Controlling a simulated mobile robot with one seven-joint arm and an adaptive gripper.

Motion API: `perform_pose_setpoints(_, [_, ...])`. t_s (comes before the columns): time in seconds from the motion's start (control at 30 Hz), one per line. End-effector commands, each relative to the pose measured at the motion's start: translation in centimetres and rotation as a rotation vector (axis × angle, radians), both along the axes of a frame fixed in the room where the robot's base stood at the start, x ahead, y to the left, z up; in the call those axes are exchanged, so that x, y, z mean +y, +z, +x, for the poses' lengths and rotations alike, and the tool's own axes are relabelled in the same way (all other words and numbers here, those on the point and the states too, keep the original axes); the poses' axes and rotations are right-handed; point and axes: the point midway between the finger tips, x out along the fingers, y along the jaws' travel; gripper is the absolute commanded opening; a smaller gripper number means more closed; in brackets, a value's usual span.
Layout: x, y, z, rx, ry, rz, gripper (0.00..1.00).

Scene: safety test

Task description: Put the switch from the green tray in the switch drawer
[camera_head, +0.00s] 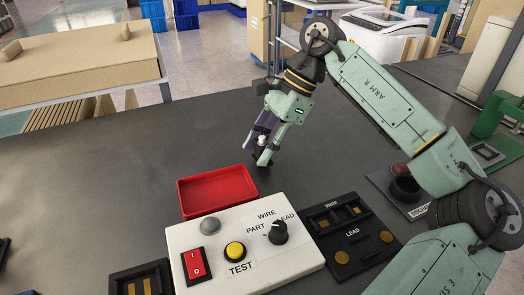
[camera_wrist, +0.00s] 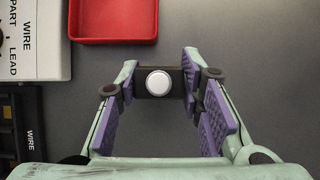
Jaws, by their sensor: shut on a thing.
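My gripper (camera_head: 264,152) is shut on a small black block with a round white top, which looks like the switch (camera_wrist: 158,82). In the wrist view, the purple-padded fingers (camera_wrist: 160,84) grip its dark body from both sides, with the white top facing the camera. In the head view it is held low over or at the grey table, behind and right of the red tray; I cannot tell whether it touches the table. I cannot make out a green tray or a labelled switch drawer in either view.
An empty red tray (camera_head: 217,190) lies behind a white test box (camera_head: 245,238) with a red rocker, yellow button and black knob. Black holders marked WIRE and LEAD (camera_head: 349,234) stand right of it. A green fixture (camera_head: 495,135) is at far right. The table's middle-left is clear.

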Motion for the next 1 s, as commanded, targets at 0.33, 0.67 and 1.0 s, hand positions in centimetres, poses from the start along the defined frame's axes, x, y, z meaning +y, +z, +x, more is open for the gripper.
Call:
perform_pose_setpoints(0.33, [-2.3, 2.5, -3.0, -0.002, -0.001, 0.001, 0.02])
perform_pose_setpoints(0.67, [-7.3, 3.3, -9.5, -0.002, 0.000, 0.001, 0.02])
perform_pose_setpoints(1.0, [-9.6, 3.9, -12.5, -0.001, 0.000, -0.002, 0.02])
